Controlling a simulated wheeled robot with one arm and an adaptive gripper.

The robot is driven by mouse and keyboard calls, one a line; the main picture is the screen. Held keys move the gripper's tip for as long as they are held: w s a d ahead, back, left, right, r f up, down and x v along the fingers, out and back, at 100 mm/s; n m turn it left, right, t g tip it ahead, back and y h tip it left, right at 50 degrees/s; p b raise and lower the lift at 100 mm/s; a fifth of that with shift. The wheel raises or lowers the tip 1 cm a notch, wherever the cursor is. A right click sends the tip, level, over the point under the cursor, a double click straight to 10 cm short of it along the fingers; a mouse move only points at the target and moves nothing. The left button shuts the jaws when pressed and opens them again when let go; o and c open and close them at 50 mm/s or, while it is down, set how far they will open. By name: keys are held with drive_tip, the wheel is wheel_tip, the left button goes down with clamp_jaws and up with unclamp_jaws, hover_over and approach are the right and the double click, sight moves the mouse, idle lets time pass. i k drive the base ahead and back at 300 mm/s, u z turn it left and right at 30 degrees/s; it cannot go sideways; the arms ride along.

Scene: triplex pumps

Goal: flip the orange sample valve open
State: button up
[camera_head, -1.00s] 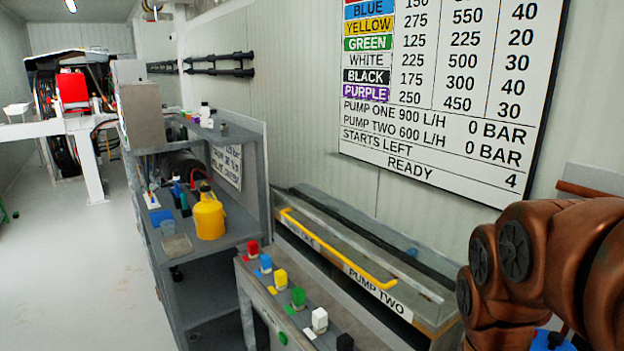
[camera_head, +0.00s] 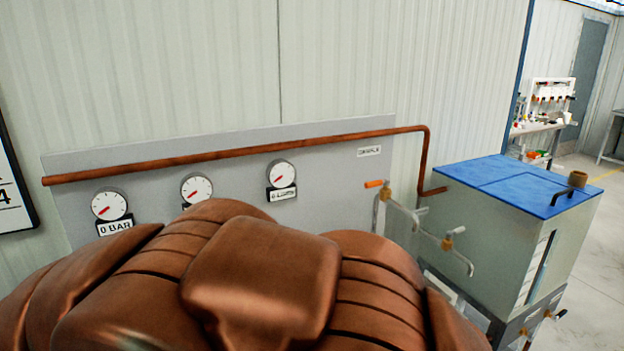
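The sample valve's orange handle (camera_head: 374,184) shows right of centre in the head view, beside a label on the grey gauge panel. The handle points out to the left, roughly level, from the top of a thin metal pipe (camera_head: 381,212). My copper-coloured arm fills the lower middle of the view, in front of the panel. It hides the lower part of the pipe. My gripper is not in view.
The grey panel (camera_head: 230,158) carries several gauges and a copper pipe (camera_head: 250,150) along its top. A tank with a blue lid (camera_head: 500,178) stands at the right. A thin branch pipe with a brass fitting (camera_head: 447,242) juts out before the tank. Open floor lies at the far right.

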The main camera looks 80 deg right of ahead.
sight(373, 184)
drive_tip(key=z, duration=0.6)
drive_tip(key=k, duration=0.5)
drive_tip(key=z, duration=1.6)
drive_tip(key=k, duration=1.35)
drive_tip(key=u, duration=0.2)
drive_tip(key=i, duration=0.25)
drive_tip(key=z, duration=0.85)
drive_tip(key=i, duration=1.35)
drive_tip(key=u, duration=0.3)
